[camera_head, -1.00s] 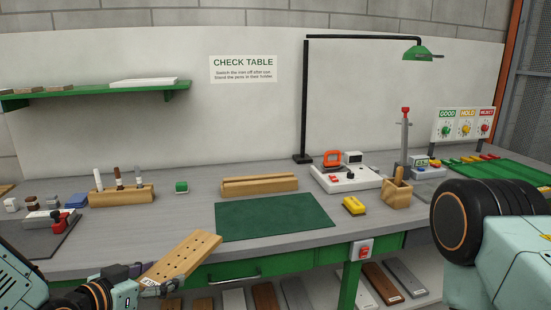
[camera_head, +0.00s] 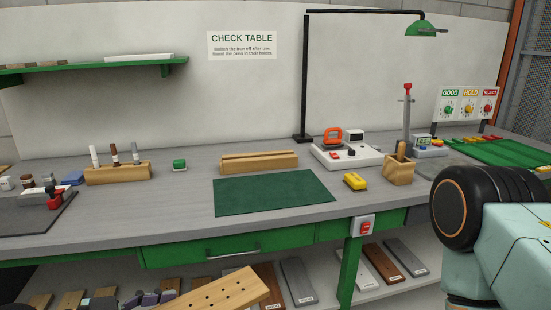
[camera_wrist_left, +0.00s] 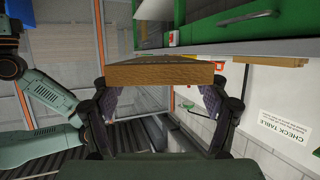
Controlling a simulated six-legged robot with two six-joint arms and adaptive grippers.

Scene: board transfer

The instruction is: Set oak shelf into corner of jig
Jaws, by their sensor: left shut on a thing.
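The oak shelf (camera_head: 225,293) is a light wooden board with several dark holes, at the bottom of the head view. It is tilted, its right end higher in the picture. My left gripper (camera_head: 150,298) is shut on its left end, and the bottom edge cuts off part of both. In the left wrist view the gripper's fingers (camera_wrist_left: 160,98) stand on both sides of the board's end face (camera_wrist_left: 160,76). The board is held in front of the table, apart from it. My right arm shows at the right, but its gripper is out of view. I cannot make out a corner jig.
The grey table (camera_head: 110,230) has a clear front strip around a green mat (camera_head: 272,193). Several boards (camera_head: 298,282) lie on the shelf below.

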